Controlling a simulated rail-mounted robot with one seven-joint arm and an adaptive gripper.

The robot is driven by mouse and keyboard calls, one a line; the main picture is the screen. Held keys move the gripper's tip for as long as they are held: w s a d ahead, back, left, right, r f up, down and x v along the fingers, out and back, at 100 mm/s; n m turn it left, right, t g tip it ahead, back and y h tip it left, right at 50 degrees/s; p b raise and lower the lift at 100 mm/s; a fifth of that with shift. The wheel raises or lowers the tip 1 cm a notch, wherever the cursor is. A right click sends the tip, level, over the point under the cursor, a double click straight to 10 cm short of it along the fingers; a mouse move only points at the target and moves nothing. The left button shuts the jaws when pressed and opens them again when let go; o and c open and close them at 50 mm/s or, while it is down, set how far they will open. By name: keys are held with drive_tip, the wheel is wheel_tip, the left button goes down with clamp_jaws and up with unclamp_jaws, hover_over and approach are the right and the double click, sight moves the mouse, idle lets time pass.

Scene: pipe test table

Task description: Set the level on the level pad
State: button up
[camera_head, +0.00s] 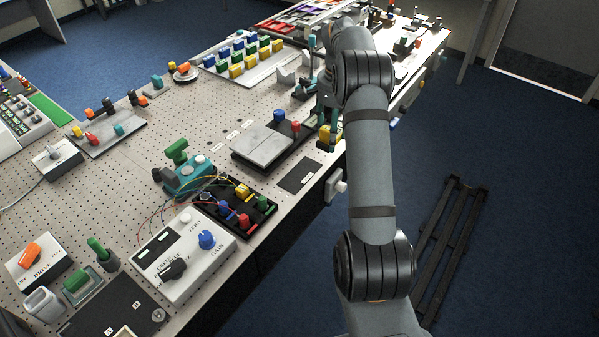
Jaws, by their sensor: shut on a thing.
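My gripper (327,112) is beyond my forearm, over the right edge of the perforated table, pointing down and partly hidden by my arm. It is shut on a small yellow thing (328,133), which looks like the level; its full shape and tilt are hard to tell. A flat dark rectangular pad (301,176) with small pale marks lies nearer on the table's right edge, apart from the held thing. It may be the level pad, but its label is too small to read.
A grey plate on a dark base (262,145) lies left of my gripper, with blue and red knobs behind it. A black tray with coloured plugs (238,207) and a white GAIN box (186,254) stand nearer. A tray of coloured blocks (243,58) is farther back.

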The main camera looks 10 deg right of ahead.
drive_tip(key=a+f, duration=0.2)
drive_tip(key=a, duration=0.1)
drive_tip(key=s+a+f+p, duration=0.1)
drive_tip(key=a+f, duration=0.1)
drive_tip(key=a, duration=0.1)
drive_tip(key=a+f, duration=0.1)
drive_tip(key=a, duration=0.3)
drive_tip(key=shift+s+a+f+p, duration=0.1)
drive_tip(key=shift+s+f+p, duration=0.2)
drive_tip(key=shift+s+f, duration=0.1)
drive_tip(key=shift+a+f, duration=0.2)
drive_tip(key=shift+f, duration=0.3)
wheel_tip(320, 180, down, 2)
drive_tip(key=shift+f+p, duration=0.2)
drive_tip(key=shift+p, duration=0.6)
drive_tip(key=shift+f, duration=0.5)
drive_tip(key=shift+f, duration=0.1)
drive_tip(key=shift+f+b, duration=0.15)
drive_tip(key=shift+b, duration=0.15)
drive_tip(key=o, duration=1.5)
drive_tip(key=shift+c, duration=0.2)
